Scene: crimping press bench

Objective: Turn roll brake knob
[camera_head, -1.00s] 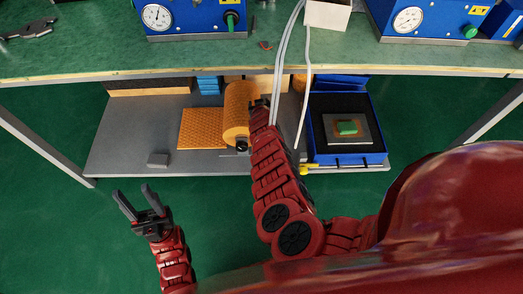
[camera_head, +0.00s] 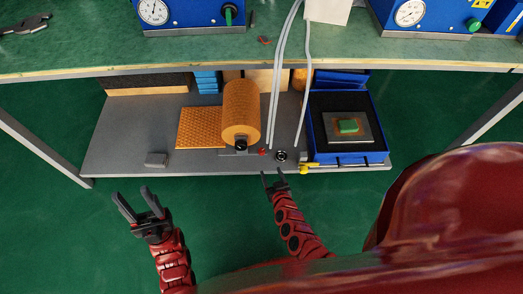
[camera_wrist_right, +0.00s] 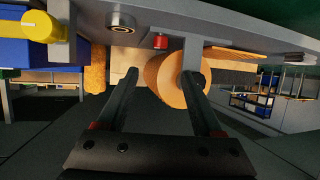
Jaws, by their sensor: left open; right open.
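The orange roll (camera_head: 241,108) sits on the lower shelf, with a black knob (camera_head: 241,145) at its front end. A small red button (camera_head: 262,152) and a dark round ringed fitting (camera_head: 281,156) are to its right on the shelf's front. In the right wrist view the roll (camera_wrist_right: 172,82), red button (camera_wrist_right: 160,41) and ringed fitting (camera_wrist_right: 121,27) show beyond my fingers. My right gripper (camera_head: 274,173) is open and empty, just in front of the shelf edge, apart from the knob. My left gripper (camera_head: 137,203) is open and empty over the floor, left of the roll.
An orange textured sheet (camera_head: 198,128) lies left of the roll. A blue tray (camera_head: 348,159) with a green-topped piece stands right. A small grey block (camera_head: 156,159) is at the shelf's front left. White cables (camera_head: 279,80) hang from the green bench top (camera_head: 90,60). The floor in front is clear.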

